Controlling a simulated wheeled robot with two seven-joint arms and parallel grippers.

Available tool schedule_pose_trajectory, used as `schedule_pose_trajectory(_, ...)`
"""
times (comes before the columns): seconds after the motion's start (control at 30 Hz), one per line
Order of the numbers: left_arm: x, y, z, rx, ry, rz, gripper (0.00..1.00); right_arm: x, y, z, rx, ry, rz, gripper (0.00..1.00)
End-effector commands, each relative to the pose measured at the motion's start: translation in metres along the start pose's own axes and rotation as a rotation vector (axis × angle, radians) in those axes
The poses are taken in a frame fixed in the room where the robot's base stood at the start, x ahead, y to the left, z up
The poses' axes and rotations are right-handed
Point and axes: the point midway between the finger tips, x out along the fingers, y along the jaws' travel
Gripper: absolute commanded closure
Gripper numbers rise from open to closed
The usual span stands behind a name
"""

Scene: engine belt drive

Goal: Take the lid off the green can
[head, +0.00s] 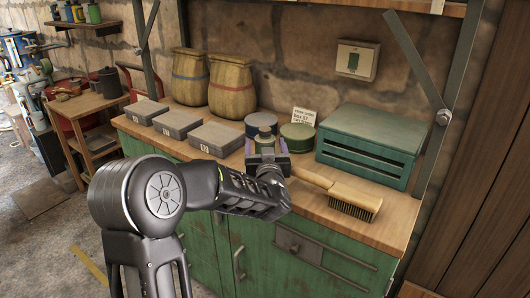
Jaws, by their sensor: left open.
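The green can (299,143) is a low round tin with a flat green lid (298,131) on top. It stands on the wooden top of the green cabinet, between a blue-grey can (261,122) and a green slatted box. My left gripper (267,145) is open, just left of and in front of the green can. It covers part of the blue-grey can. I cannot tell whether it touches either can. My right gripper is not in view.
A wooden brush (352,198) lies along the front right. The slatted box (372,145) stands right of the cans. Several grey boxes (216,138) and two sacks (230,86) stand left. A small written card (303,116) is behind the green can.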

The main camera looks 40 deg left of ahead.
Motion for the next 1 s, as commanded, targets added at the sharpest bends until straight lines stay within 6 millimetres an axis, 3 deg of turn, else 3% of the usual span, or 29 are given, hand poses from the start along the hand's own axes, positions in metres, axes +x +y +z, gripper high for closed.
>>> schedule_pose_trajectory(0.4,-0.0003,0.0001,-0.0002,0.0,0.0,0.0,0.24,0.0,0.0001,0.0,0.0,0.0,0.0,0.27)
schedule_pose_trajectory(1.0,-0.0004,0.0001,-0.0001,0.0,0.0,0.0,0.73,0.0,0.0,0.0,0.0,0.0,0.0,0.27)
